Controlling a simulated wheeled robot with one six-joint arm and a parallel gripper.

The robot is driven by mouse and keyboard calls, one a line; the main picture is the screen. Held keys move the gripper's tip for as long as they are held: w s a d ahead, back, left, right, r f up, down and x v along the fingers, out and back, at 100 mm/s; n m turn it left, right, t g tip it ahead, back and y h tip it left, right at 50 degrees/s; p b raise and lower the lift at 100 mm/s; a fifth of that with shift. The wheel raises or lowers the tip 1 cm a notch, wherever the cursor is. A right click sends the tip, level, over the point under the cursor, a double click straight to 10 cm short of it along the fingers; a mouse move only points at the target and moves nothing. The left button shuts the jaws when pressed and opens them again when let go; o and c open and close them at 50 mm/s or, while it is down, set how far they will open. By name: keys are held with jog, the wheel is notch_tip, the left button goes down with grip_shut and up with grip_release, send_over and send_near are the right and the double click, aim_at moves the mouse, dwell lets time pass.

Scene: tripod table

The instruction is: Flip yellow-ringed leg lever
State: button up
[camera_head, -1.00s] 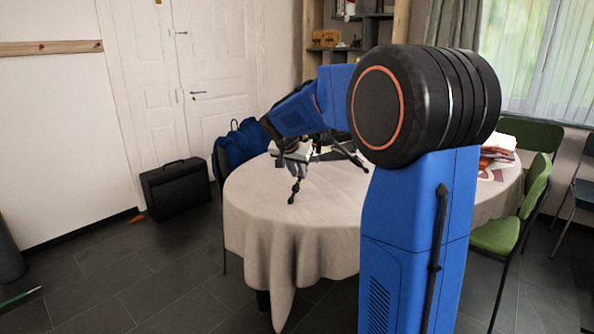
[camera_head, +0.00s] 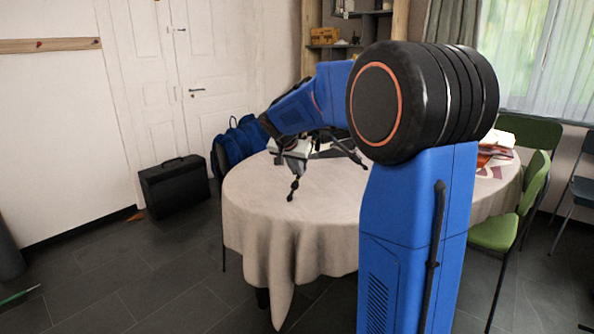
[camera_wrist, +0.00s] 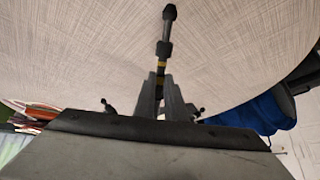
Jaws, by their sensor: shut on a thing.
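The tripod lies on the round table (camera_head: 330,205), mostly hidden behind my arm in the head view. One tripod leg (camera_head: 294,184) points toward the table's near left edge, ending in a dark foot. In the head view my gripper (camera_head: 294,160) is above the left part of the table. Another dark leg (camera_head: 352,154) reaches right.
Red and white items (camera_head: 494,146) lie at the table's right side. A green chair (camera_head: 510,225) stands at right. Blue bags (camera_head: 240,142) and a black case (camera_head: 175,186) are left of the table. The front tabletop is clear.

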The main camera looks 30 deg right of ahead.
jog(key=shift+s+a+r, duration=0.1)
jog(key=shift+r, duration=0.4)
jog(key=shift+s+a+r, duration=0.1)
jog(key=shift+r, duration=0.35)
dwell(0.6)
jog(key=shift+r, duration=0.5)
jog(key=shift+d+r, duration=0.2)
jog(key=shift+r, duration=0.25)
grip_shut()
jog(key=shift+w+d+r, duration=0.45)
jog(key=shift+d+r, duration=0.15)
jog(key=shift+r, duration=0.05)
dwell(1.1)
jog(key=shift+o, duration=1)
grip_release()
jog(key=v, duration=0.6)
